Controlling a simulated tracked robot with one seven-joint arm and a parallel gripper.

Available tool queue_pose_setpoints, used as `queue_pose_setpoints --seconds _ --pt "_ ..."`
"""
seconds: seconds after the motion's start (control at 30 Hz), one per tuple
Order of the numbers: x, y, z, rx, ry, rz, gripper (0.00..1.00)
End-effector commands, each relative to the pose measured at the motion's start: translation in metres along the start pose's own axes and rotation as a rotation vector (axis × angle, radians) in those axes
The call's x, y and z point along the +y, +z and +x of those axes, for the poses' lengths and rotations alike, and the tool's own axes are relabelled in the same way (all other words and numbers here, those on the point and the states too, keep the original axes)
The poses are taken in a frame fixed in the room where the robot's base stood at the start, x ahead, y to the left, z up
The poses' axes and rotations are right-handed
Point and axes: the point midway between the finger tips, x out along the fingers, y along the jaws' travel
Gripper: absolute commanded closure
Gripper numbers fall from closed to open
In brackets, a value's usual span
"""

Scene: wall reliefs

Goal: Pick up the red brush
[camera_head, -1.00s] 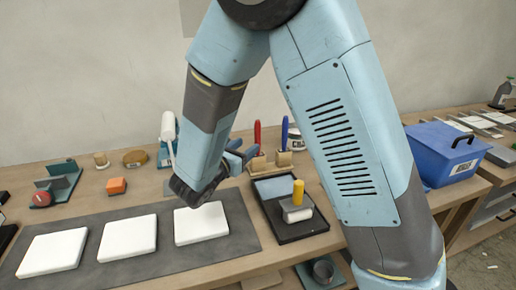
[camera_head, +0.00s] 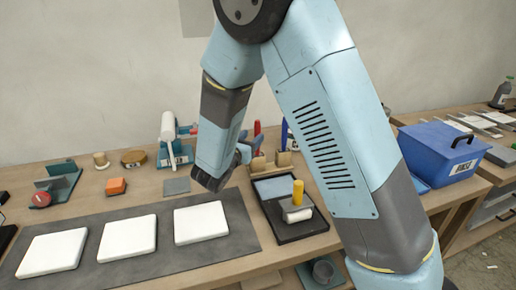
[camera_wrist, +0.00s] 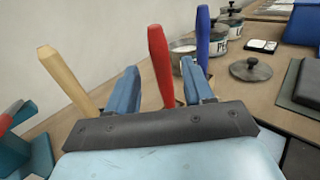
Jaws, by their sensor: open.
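The red brush (camera_wrist: 160,62) stands upright, its handle rising between the two blue fingers of my gripper (camera_wrist: 159,80) in the wrist view. The fingers are open, with a gap visible on both sides of the handle; its lower end is hidden behind my gripper's dark body. In the head view only the top of the red brush (camera_head: 257,128) shows behind my gripper (camera_head: 246,150). A blue brush (camera_wrist: 203,35) stands just right of the right finger. A wooden handle (camera_wrist: 66,78) leans left of the left finger.
White pads (camera_head: 201,222) lie on a dark mat in front. A black tray (camera_head: 285,225) with a yellow-handled roller is to the right. A blue crate (camera_head: 425,150) stands farther right.

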Motion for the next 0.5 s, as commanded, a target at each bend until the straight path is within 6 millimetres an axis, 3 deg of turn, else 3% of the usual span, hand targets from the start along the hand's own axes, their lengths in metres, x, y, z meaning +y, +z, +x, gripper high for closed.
queue_pose_setpoints --seconds 0.3,0.5 --pt "-0.001 -0.006 0.039 0.000 -0.002 0.000 0.48" --pt "-0.001 -0.006 0.048 0.000 0.001 0.000 0.48"
